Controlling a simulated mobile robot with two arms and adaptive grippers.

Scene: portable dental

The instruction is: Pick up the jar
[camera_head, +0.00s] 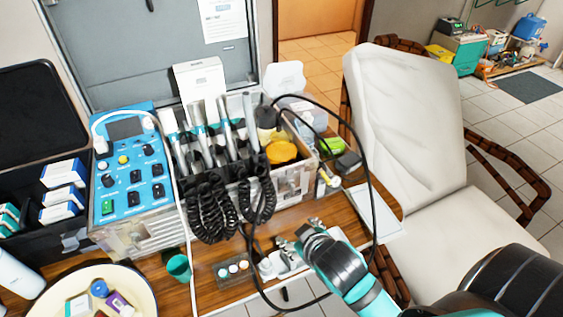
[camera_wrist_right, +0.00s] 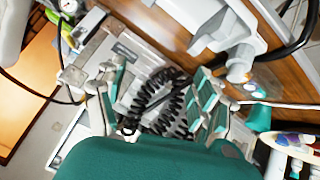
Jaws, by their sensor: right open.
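A squat container with a yellow-orange lid (camera_head: 284,152) sits in the open metal case, in its right part; it looks like a jar. A small white container (camera_head: 265,267) stands on the wooden table beside a small grey rack (camera_head: 231,270) with round tops. I cannot tell for sure which one is the jar. My right gripper (camera_head: 298,232) is over the table in front of the case, close to the small white container. It is open. In the right wrist view its spread fingers (camera_wrist_right: 160,75) have black coiled cords beyond them and nothing clearly between them. My left gripper is out of view.
Coiled black cords (camera_head: 212,205) hang from the case front (camera_head: 296,185), and a loose black cable loops around my right gripper. A blue control unit (camera_head: 128,165), teal cup (camera_head: 179,267) and round tray (camera_head: 145,293) are left. A white chair (camera_head: 405,120) stands right.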

